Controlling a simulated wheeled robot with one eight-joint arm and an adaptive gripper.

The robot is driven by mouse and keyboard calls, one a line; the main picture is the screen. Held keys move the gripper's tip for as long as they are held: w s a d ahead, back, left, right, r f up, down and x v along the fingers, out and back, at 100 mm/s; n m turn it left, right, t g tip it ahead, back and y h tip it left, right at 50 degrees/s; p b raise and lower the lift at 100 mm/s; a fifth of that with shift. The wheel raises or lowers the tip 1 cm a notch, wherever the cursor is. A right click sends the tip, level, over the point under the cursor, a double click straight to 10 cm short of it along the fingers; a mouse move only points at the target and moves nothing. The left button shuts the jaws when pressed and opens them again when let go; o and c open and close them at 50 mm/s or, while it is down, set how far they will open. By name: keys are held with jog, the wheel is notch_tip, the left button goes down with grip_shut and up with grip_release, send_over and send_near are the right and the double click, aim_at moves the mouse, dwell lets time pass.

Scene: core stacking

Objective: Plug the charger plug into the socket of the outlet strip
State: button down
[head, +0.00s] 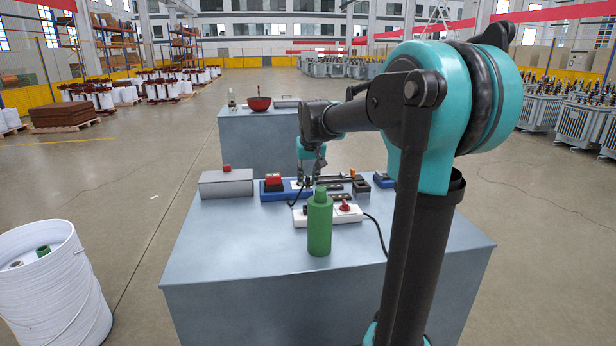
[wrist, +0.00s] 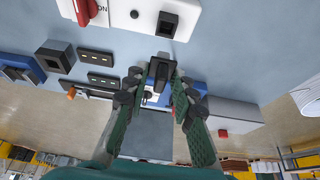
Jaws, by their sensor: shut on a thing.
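The black charger plug (wrist: 161,70) is between the fingertips of my gripper (wrist: 158,84), which is shut on it. In the head view my gripper (head: 309,182) is low over the table behind the outlet strip, and the plug is too small to make out. The white outlet strip (wrist: 117,12) is at the top of the wrist view, with a red switch marked ON. Its dark square socket (wrist: 167,25) is ahead of the plug, with a gap between them. In the head view the strip (head: 331,218) is partly hidden by a green bottle.
The green bottle (head: 320,229) stands upright in front of the strip. A grey box (head: 226,185) with a red button is at the left. Black blocks, slotted bars (wrist: 97,52) and blue-and-black items lie behind the strip.

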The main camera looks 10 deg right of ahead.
aim_at(308, 188)
jog(key=shift+f, duration=2.55)
jog(key=shift+f, duration=1.3)
jog(key=shift+r, duration=0.15)
jog(key=shift+r, duration=0.95)
jog(key=shift+f, duration=0.85)
dwell(1.0)
jog(key=shift+r, duration=0.85)
dwell(0.4)
